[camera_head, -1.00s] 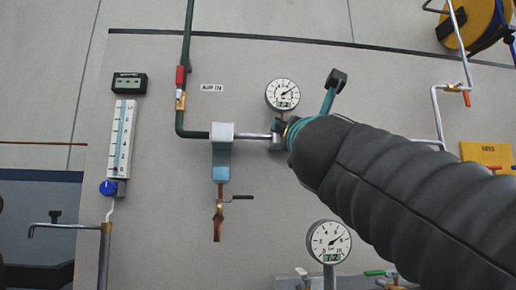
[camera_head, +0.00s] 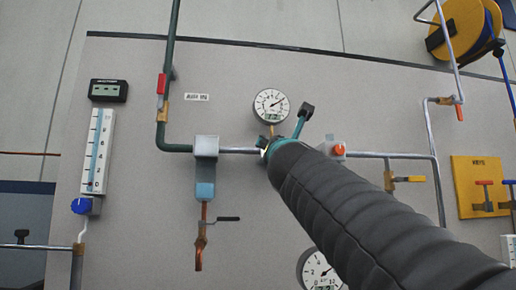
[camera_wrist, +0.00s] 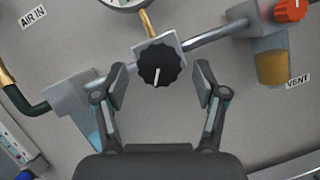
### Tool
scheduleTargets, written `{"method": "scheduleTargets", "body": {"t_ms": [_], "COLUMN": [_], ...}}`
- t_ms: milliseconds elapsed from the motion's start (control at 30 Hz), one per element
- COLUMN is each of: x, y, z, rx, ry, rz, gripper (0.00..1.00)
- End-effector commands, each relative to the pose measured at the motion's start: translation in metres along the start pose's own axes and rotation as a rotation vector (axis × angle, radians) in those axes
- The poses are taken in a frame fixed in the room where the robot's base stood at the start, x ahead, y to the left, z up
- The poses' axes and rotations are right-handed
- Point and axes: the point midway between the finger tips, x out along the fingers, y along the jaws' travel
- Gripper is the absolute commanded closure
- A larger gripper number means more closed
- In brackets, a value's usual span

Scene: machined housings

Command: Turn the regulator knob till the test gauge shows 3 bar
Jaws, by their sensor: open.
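The regulator knob (camera_wrist: 159,66) is a round black knob with a white pointer line, on a grey block in the pipe. The line points down, slightly left. My gripper (camera_wrist: 160,82) is open, one finger on each side of the knob, with gaps visible; how deep the fingers reach, I cannot tell. In the head view my arm hides the knob. A round white gauge (camera_head: 271,105) stands just above the regulator, its needle pointing up and right. A second gauge (camera_head: 318,270) is lower down, partly cut off and covered by my arm. Which is the test gauge, I cannot tell.
An orange-red knob (camera_head: 338,150) sits right of the regulator, close to my arm; its vent bowl (camera_wrist: 273,66) hangs below. A filter bowl (camera_head: 204,191) with a black-handled valve hangs left. A level scale (camera_head: 97,150) and a yellow board (camera_head: 478,190) are farther out.

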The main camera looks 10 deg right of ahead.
Motion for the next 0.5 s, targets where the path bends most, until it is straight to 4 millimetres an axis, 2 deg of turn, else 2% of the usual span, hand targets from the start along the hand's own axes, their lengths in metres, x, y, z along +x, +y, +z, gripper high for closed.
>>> {"method": "scheduleTargets", "body": {"t_ms": [33,200,500], "x": [0.007,0.019,0.021], "y": [0.001,0.001,0.001], "z": [0.002,0.001,0.000], "rx": [-0.001,0.000,0.000], "ry": [0.000,0.000,0.000], "rz": [0.000,0.001,0.002], "gripper": [0.29,0.29,0.29]}}
